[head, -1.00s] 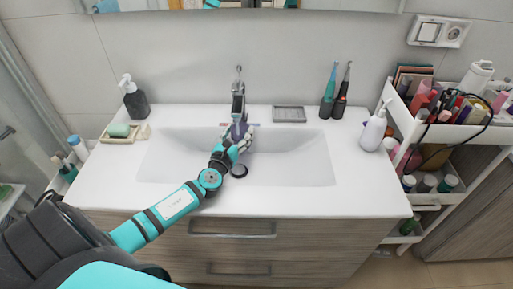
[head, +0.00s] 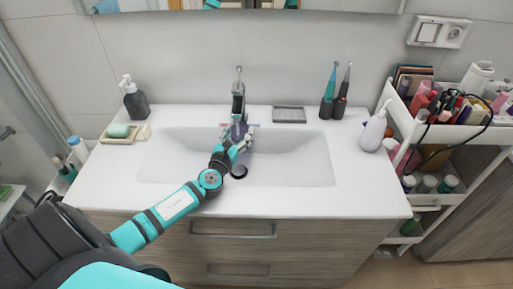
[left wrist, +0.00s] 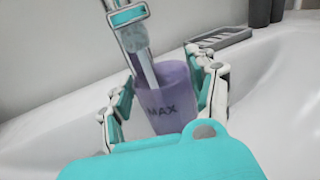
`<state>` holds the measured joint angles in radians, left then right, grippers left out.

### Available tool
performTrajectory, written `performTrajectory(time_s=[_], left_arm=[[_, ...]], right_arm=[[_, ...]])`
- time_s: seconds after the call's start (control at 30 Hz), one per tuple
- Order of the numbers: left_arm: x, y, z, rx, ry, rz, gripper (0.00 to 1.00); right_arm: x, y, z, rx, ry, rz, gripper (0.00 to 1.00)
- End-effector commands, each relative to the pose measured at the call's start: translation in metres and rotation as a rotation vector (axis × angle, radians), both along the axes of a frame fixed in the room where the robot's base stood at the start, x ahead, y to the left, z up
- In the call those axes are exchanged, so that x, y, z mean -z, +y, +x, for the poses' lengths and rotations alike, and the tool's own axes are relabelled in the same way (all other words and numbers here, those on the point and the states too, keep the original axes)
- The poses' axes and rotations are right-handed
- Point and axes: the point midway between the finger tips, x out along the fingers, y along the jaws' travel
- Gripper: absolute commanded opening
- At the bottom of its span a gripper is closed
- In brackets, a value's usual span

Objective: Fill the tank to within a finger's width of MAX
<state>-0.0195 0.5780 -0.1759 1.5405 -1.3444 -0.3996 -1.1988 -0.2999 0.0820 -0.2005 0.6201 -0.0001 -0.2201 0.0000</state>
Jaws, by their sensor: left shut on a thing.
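The tank (left wrist: 166,98) is a translucent purple cup with the word MAX on its side. It also shows small in the head view (head: 238,131), over the sink basin. My left gripper (left wrist: 162,100) is shut on the tank, with fingers on both sides; it also shows in the head view (head: 237,140). The tap (left wrist: 132,28) stands over the tank, and a pale streak like water runs from its spout into the tank's mouth. The tap also shows in the head view (head: 238,90). I cannot make out the water level. My right gripper is not in view.
The white sink (head: 295,160) is otherwise clear. A soap dish (head: 290,114) lies behind the basin, near two dark and teal devices (head: 334,97). A white pump bottle (head: 373,131) stands right, beside the loaded cart (head: 435,150). A dark dispenser (head: 135,99) stands left.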

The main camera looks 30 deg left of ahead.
Motion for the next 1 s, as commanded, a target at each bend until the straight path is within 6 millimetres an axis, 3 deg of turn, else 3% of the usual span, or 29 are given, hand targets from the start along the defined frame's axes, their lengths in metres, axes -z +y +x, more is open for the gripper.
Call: performTrajectory(time_s=[0.5, 1.0], left_arm=[[-0.001, -0.003, 0.0, 0.0, -0.001, -0.001, 0.16], [-0.002, -0.057, 0.001, -0.001, -0.002, 0.0, 0.16]], right_arm=[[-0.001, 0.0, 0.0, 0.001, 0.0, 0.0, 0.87], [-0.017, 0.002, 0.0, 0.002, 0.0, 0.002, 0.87]])
